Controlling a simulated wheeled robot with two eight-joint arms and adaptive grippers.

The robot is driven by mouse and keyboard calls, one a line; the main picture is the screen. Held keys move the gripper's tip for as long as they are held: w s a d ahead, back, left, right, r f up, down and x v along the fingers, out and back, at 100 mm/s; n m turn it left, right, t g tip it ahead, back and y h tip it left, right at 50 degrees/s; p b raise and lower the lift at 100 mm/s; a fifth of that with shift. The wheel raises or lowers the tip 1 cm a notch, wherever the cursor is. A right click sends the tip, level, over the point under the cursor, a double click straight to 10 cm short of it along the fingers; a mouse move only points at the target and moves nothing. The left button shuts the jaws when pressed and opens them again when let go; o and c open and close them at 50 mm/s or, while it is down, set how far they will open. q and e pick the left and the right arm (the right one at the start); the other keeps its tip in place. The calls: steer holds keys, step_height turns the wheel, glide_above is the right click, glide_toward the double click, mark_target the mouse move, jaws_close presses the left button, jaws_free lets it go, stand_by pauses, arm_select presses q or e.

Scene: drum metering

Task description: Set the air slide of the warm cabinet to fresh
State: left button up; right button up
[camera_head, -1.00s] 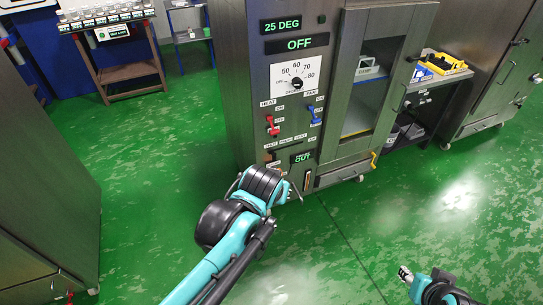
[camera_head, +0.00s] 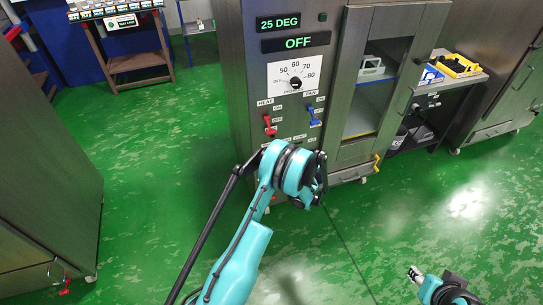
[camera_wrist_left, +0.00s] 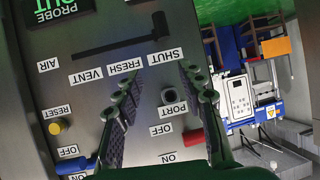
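The warm cabinet (camera_head: 240,80) stands in the middle of the head view, its displays reading 25 DEG and OFF. Its air slide is hidden behind my left arm there. In the left wrist view the panel is upside down: the dark slide knob (camera_wrist_left: 160,26) sits at the SHUT end of its slot (camera_wrist_left: 112,43), beyond the FRESH label (camera_wrist_left: 126,70) and VENT label (camera_wrist_left: 90,74). My left gripper (camera_wrist_left: 158,77) is open and empty, its fingertips near the FRESH and SHUT labels, seemingly apart from the knob. My right gripper (camera_head: 414,273) is low right, away from the cabinet; its finger state is unclear.
On the panel are a red heat switch (camera_head: 269,124), a blue fan switch (camera_head: 314,116) and a dial (camera_head: 295,83). In the wrist view a yellow reset button (camera_wrist_left: 55,128) and a port (camera_wrist_left: 168,97) lie near the fingers. Green floor is open to the left.

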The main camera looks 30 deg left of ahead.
arm_select(q)
steer(key=shift+n+y, duration=0.5)
steer(key=w+a+f, duration=0.1)
steer(key=a+f, duration=0.1)
steer(key=a+f+b, duration=0.1)
steer(key=a+f, duration=0.1)
steer(key=f, duration=0.1)
steer(key=w+a+f+b, duration=0.1)
steer(key=a+f, duration=0.1)
steer(key=shift+w+a+f, duration=0.3)
steer(key=shift+a, duration=0.1)
steer(key=shift+w+a+f+b, duration=0.1)
steer(key=shift+w+a+b, duration=0.1)
steer(key=shift+a+b, duration=0.15)
jaws_close()
